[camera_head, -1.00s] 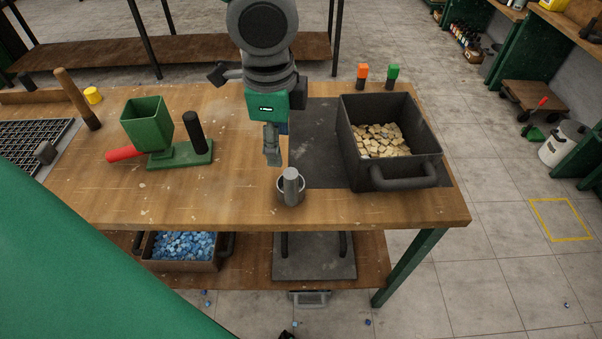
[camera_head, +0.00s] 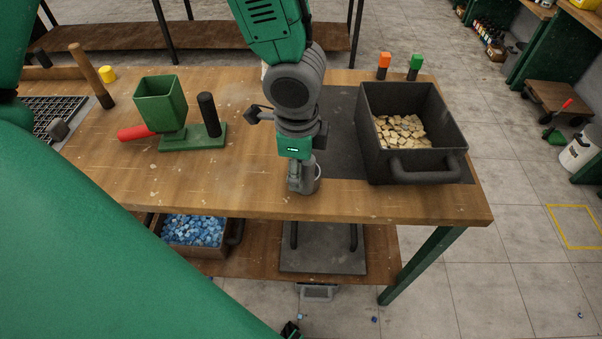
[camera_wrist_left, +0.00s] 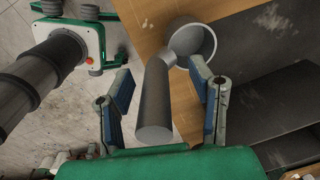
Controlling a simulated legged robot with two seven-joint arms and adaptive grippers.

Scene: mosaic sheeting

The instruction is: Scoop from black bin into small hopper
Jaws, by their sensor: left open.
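The black bin (camera_head: 415,164) stands at the right of the bench and holds beige mosaic chips (camera_head: 402,130). The small green hopper (camera_head: 160,102) stands at the left on a green base, with a red handle and a black post. A grey metal scoop (camera_head: 318,171) stands near the bench's front edge, partly hidden by my left gripper (camera_head: 301,184). In the left wrist view, the scoop's round cup (camera_wrist_left: 196,44) and thick handle (camera_wrist_left: 154,100) show. The handle lies between the open fingers, with gaps on both sides. My right gripper is not visible.
A dark mat (camera_head: 343,150) lies beside the bin. Orange-capped (camera_head: 383,65) and green-capped (camera_head: 415,67) items stand behind it. A wooden stick (camera_head: 92,75), yellow cup (camera_head: 107,74) and grate (camera_head: 52,112) are at left. A bin of blue chips (camera_head: 195,233) sits below.

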